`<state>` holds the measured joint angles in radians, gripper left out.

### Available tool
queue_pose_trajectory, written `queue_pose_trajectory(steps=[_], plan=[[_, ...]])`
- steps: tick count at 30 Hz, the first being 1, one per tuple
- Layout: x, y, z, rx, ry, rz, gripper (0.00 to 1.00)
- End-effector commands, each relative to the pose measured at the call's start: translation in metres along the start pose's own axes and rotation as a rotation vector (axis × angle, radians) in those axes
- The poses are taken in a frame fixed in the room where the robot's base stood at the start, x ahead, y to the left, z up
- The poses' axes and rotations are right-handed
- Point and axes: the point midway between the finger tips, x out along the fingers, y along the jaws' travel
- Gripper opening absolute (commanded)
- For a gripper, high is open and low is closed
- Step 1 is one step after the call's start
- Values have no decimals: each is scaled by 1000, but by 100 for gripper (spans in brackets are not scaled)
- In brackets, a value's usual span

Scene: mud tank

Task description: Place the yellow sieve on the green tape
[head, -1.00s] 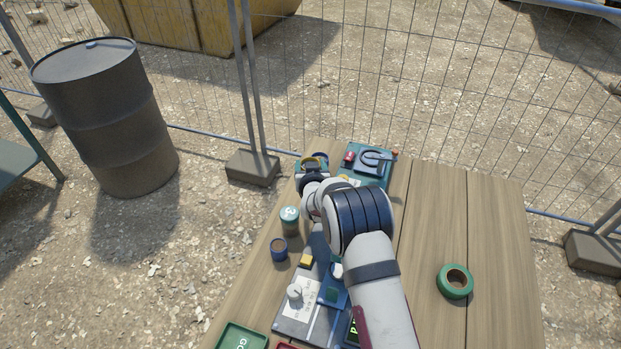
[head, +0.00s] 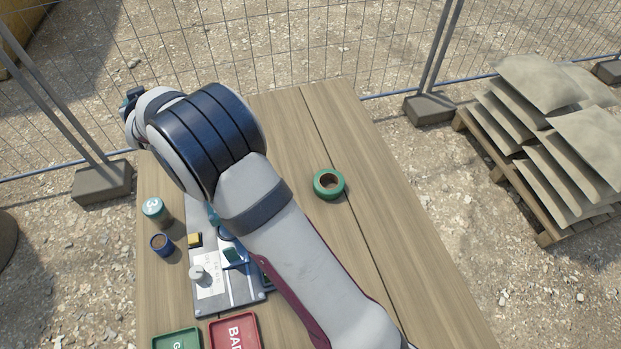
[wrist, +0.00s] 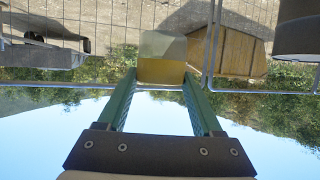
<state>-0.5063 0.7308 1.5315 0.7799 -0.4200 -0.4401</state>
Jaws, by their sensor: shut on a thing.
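The green tape (head: 329,195) is a ring lying flat on the wooden table, right of my arm in the head view. My gripper (wrist: 160,82) shows in the wrist view with its two green fingers shut on the yellow sieve (wrist: 162,71). The sieve shows as a yellow band with a pale see-through part, between the fingertips. In the head view my gripper is mostly hidden beyond my wrist at the upper left, and the sieve does not show there. The sieve is held up, apart from the tape.
A green tray (head: 177,340) and a red tray (head: 235,332) lie at the front. The table around the tape is clear.

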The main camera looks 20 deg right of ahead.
Motion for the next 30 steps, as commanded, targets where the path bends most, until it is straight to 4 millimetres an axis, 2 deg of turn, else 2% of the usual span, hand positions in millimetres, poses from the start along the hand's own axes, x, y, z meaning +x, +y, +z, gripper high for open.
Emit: queue_pose_trajectory(steps=[5,8,11,14,15,18,21,24,30], plan=[[-14,54,3,58,0,143,10],[-28,94,8,103,-1,252,10],[-51,142,17,159,-1,390,10],[-86,198,33,228,-2,561,10],[-103,221,41,258,-1,636,10],[-152,271,64,334,-2,818,10],[-199,307,85,398,-1,971,10],[-240,330,103,448,-1,1090,10],[-294,353,126,511,1,1240,10]])
